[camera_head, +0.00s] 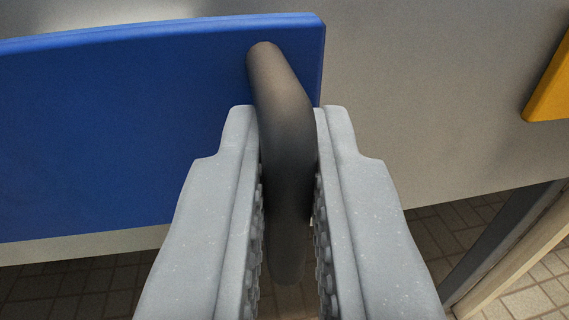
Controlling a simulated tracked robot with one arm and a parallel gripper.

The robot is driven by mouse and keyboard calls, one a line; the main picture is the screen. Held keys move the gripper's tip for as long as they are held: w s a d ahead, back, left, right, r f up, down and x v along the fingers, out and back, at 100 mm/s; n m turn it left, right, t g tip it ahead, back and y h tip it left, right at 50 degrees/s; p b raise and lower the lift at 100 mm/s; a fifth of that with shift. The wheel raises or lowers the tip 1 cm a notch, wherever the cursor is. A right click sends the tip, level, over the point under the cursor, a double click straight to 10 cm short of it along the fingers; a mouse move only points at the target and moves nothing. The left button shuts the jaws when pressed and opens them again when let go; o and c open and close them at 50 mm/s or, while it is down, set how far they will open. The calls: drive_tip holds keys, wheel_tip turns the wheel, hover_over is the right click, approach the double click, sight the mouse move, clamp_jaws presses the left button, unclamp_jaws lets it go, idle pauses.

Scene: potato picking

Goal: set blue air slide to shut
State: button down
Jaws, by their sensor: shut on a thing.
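The blue air slide (110,130) is a flat blue panel that fills the left and upper middle of the view. A dark, rounded handle (277,90) stands out from it near its right end. My gripper (286,130) is shut on this handle, with one grey finger on each side. The lower part of the handle lies between the ridged finger pads and is partly hidden by them.
A pale grey wall (430,90) lies behind and to the right of the blue panel. The corner of a yellow panel (550,90) shows at the right edge. Below are a tiled floor (70,290) and a slanting post (500,245) at lower right.

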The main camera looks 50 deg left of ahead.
sight(250, 98)
drive_tip(key=x, duration=0.1)
drive_tip(key=p+x, duration=0.1)
drive_tip(key=x, duration=0.2)
drive_tip(key=shift+s+a+p, duration=0.25)
drive_tip(key=shift+a+p, duration=0.05)
drive_tip(key=shift+a, duration=0.4)
drive_tip(key=c, duration=1.6)
unclamp_jaws()
drive_tip(key=shift+a, duration=0.1)
drive_tip(key=shift+v, duration=0.9)
drive_tip(key=p+v, duration=0.2)
drive_tip(key=v, duration=1)
drive_tip(key=shift+p, duration=0.3)
